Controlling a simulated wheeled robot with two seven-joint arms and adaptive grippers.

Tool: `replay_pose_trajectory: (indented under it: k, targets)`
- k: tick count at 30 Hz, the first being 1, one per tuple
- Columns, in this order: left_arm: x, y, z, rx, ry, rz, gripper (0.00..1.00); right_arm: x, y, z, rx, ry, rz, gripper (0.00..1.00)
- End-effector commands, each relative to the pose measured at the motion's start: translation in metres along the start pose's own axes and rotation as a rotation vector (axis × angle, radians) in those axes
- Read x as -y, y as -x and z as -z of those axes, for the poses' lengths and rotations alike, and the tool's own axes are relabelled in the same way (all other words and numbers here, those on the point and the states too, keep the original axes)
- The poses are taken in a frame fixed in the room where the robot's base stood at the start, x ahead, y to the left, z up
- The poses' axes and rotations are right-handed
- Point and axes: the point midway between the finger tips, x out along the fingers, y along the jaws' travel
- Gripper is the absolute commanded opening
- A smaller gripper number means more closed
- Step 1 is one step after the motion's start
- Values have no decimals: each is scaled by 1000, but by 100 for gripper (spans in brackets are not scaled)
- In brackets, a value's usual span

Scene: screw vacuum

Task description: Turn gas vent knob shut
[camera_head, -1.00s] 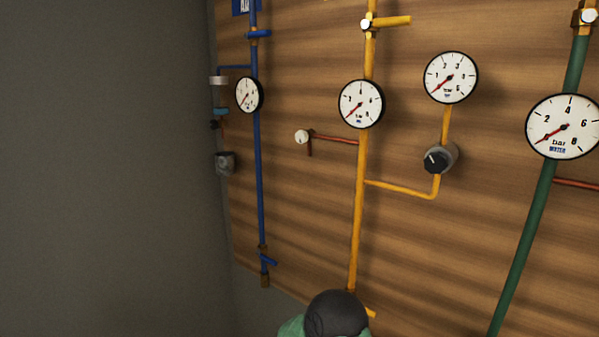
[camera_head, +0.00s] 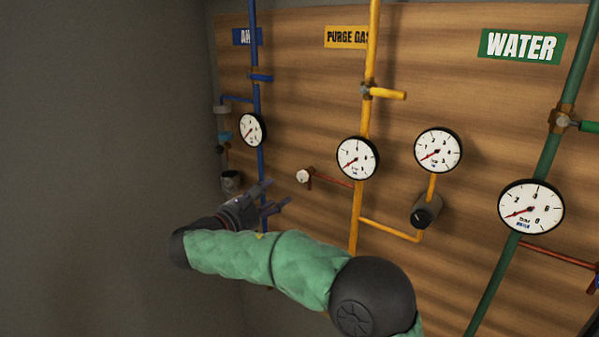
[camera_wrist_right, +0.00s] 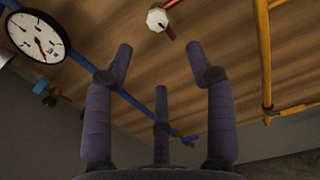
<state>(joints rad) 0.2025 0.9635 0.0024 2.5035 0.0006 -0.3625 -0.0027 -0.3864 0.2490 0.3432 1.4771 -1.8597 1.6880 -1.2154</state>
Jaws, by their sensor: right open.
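A small white knob (camera_head: 303,175) sits at the left end of a thin copper-red branch pipe (camera_head: 333,180) off the yellow purge gas pipe (camera_head: 360,205). I take it for the gas vent knob. It also shows at the top of the right wrist view (camera_wrist_right: 157,19), beyond the fingertips. My right gripper (camera_head: 275,197) is in front of the blue pipe, left of and a little below the knob. In the wrist view its fingers (camera_wrist_right: 160,60) are spread with nothing between them. My left gripper is not in view.
The blue air pipe (camera_head: 258,110) with its gauge (camera_head: 252,130) is left of the knob. A gas gauge (camera_head: 358,158) is to the right, with a black regulator knob (camera_head: 427,210) and second gauge (camera_head: 438,150) beyond. The green water pipe (camera_head: 505,270) is far right.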

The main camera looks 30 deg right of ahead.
Motion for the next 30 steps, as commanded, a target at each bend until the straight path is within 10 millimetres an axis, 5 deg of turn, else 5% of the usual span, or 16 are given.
replay_pose_trajectory:
  k: [5,19,30]
  targets:
    - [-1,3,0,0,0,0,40,3,-12,-8,16,-1,11,56]
    - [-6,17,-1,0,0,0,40,3,-89,-9,13,-1,10,56]
    - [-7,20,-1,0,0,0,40,3,-108,-8,12,-2,6,56]
